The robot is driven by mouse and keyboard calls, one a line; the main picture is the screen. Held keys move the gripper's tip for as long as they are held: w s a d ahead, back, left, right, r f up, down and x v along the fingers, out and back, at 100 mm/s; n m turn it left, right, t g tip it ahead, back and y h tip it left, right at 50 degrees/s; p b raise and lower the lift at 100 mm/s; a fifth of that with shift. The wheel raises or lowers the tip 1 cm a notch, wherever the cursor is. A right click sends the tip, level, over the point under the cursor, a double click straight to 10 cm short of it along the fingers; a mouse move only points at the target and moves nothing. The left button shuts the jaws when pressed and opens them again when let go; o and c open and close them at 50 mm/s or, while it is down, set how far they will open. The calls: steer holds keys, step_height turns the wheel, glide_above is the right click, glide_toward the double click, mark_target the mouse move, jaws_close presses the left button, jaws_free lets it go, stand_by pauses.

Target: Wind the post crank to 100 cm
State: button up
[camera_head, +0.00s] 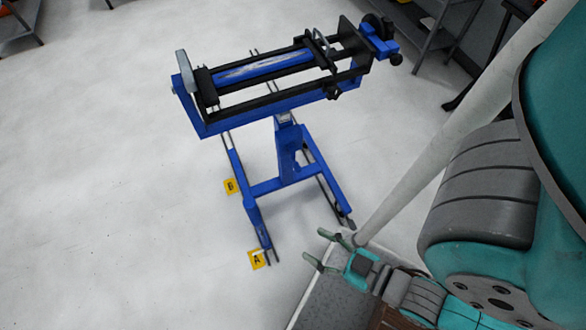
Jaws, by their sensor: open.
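A blue stand (272,185) with a blue and black top frame (240,122) is on the pale floor. Its upright post (287,150) rises from the base to the frame; a short grey section shows near its top. I cannot clearly make out a crank on the post. A black knob or handle (396,59) shows at the frame's right end. No height reading is legible. My gripper (314,245) is open and empty, its two fingers apart, below and right of the stand's base. It looks clear of the stand.
Yellow floor tags, B (230,186) and A (258,259), lie by the stand's left feet. Grey shelving (430,40) stands at the upper right, with another rack (15,25) at the upper left. The floor left of the stand is clear.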

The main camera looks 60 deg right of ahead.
steer(key=w+d+f+m+h, duration=0.1)
steer(key=w+d+f+h, duration=0.1)
steer(key=f, duration=0.4)
steer(key=w+d+f+m+h, duration=0.1)
steer(key=f, duration=0.6)
steer(key=m+h, duration=0.3)
steer(key=h, duration=0.4)
glide_toward(297, 168)
steer(key=shift+g, duration=0.4)
steer(key=x, duration=1)
steer(key=shift+w+d+f, duration=0.15)
steer(key=shift+d+f, duration=0.15)
steer(key=shift+f, duration=0.1)
jaws_close()
